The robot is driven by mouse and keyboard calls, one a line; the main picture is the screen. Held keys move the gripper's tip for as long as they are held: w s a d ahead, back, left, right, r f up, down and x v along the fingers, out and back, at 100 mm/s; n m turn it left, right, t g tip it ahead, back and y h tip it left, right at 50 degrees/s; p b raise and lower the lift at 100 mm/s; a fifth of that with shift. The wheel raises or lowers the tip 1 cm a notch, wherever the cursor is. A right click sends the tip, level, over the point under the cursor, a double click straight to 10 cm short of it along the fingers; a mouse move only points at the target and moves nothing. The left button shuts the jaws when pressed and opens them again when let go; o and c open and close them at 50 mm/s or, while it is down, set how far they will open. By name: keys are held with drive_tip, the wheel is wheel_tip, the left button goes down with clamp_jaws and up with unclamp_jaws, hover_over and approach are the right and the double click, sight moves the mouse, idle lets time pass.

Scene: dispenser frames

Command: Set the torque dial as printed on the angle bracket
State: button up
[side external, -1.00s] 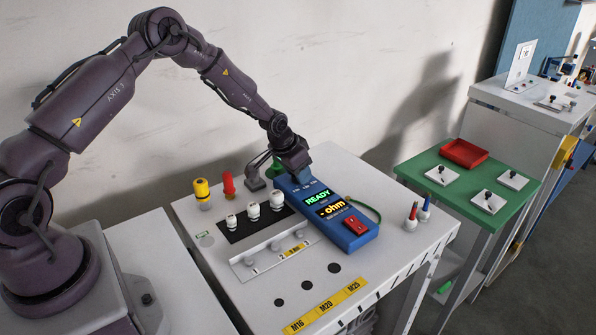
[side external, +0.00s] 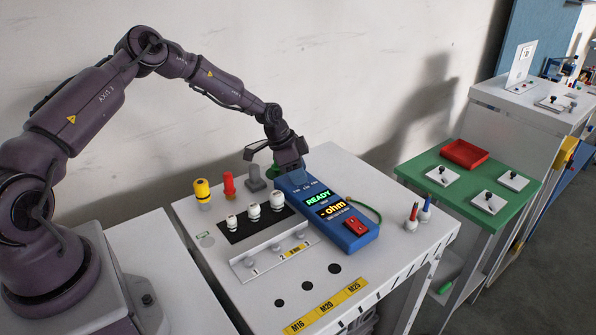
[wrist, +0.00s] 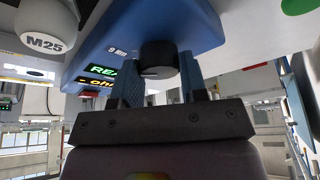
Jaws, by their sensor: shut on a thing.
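The blue tester (side external: 362,237) lies on the white bench with its lit screen (side external: 318,198) reading "READY" in green and "- ohm" in orange. The black torque dial (wrist: 158,57) is on the tester's end, with a "9 NM" mark left of it in the wrist view. My gripper (wrist: 158,76) is shut on the dial, one blue finger on each side; it also shows in the side view (side external: 291,172), hiding the dial there. The dial's pointer setting is unclear. The pale angle bracket (side external: 268,260) lies left of the tester with a yellow label whose small print seems to read "9 Nm".
White M25-type caps (side external: 253,212) stand on a black strip beside the tester. Yellow (side external: 202,190) and red (side external: 228,183) bottles and a grey block (side external: 256,178) stand behind. A green cable runs right of the tester. Red and blue pens (side external: 425,211) stand at right.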

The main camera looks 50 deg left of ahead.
idle(0.4)
drive_tip(key=o, duration=0.9)
drive_tip(key=v, duration=1.3)
